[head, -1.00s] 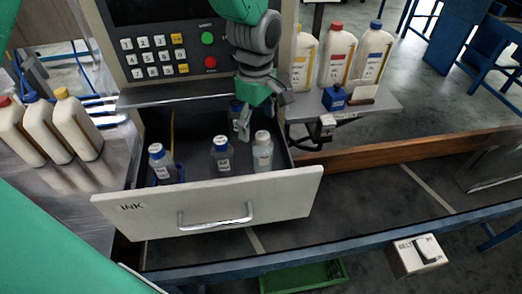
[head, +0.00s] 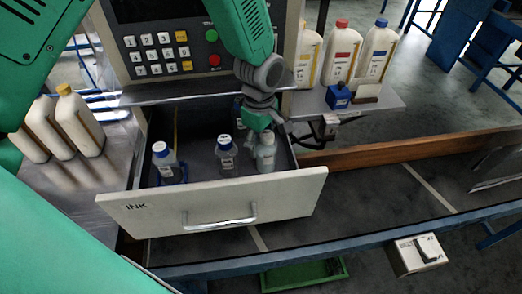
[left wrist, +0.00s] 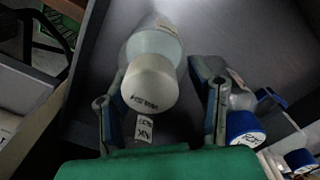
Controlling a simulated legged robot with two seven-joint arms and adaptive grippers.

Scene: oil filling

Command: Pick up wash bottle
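The wash bottle (head: 265,158) is a pale bottle standing at the right end of the open drawer. Its white cap (left wrist: 151,80) with dark lettering shows large in the left wrist view. My left gripper (head: 264,134) is over this bottle and hides its top in the head view. In the left wrist view its fingers (left wrist: 160,75) are spread on either side of the bottle, with a clear gap on the right side. Whether the left finger touches it I cannot tell. My right gripper is not in view.
The drawer (head: 290,190), marked INK, also holds blue-capped bottles, one (head: 226,160) just left of the gripper and one (head: 166,165) further left. The keypad panel (head: 160,50) rises behind. Large bottles stand on a shelf (head: 387,101) at right and a table at left.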

